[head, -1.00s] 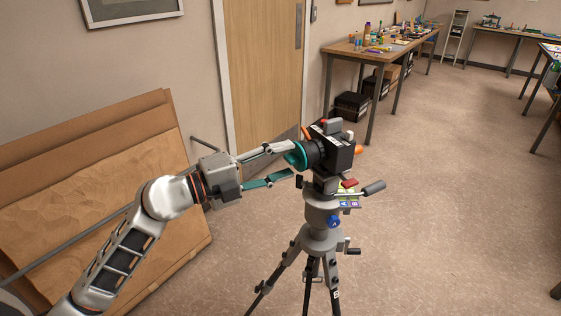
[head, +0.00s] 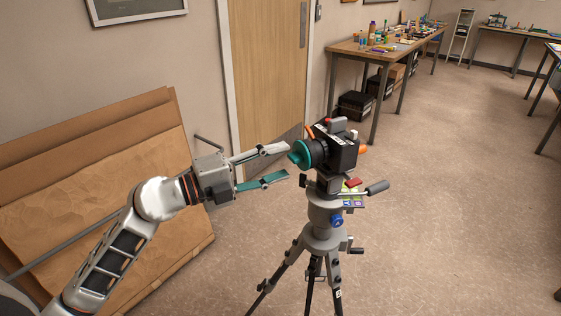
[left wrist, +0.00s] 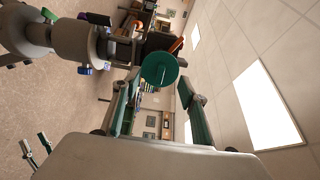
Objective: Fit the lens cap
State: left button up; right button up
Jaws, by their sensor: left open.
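The teal lens cap (head: 300,154) sits at the front end of the black lens (head: 318,152), facing my left gripper; whether it is fully seated I cannot tell. The black camera (head: 338,150) stands on the grey tripod (head: 323,212). My left gripper (head: 288,162) is open and empty, its fingertips just short of the cap. In the left wrist view the cap (left wrist: 160,68) shows as a round disc with a raised bar, beyond the open fingers (left wrist: 158,95).
Large brown cardboard sheets (head: 110,190) lean on the wall at left, behind my left arm. A wooden door (head: 268,75) is behind the camera. A workbench (head: 375,48) with small items stands at the back. The floor right of the tripod is clear.

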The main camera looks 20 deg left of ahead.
pick_arm(q)
jog(key=shift+v, duration=1.95)
jog(key=v, duration=1.2)
notch_tip(320, 180, down, 22)
jog(key=w+a+n+t+y, duration=0.15)
jog(key=n+t+y, duration=0.55)
jog(key=n, duration=1.1)
jog(key=s+d+f+n+g+y, duration=0.1)
jog(key=s+d+f+g, duration=0.2)
jog(key=f, duration=0.3)
jog(key=s+d+f+n+g+y, duration=0.1)
jog(key=s+d+f+n+g, duration=0.1)
jog(key=f, duration=0.5)
jog(key=s+d+f+n+g+y, duration=0.1)
jog(key=s+d+f+g, duration=0.3)
jog(key=s+d+f, duration=0.1)
notch_tip(320, 180, down, 2)
jog(key=shift+s+f+n, duration=0.25)
jog(key=shift+s+n, duration=0.05)
jog(key=shift+s, duration=0.5)
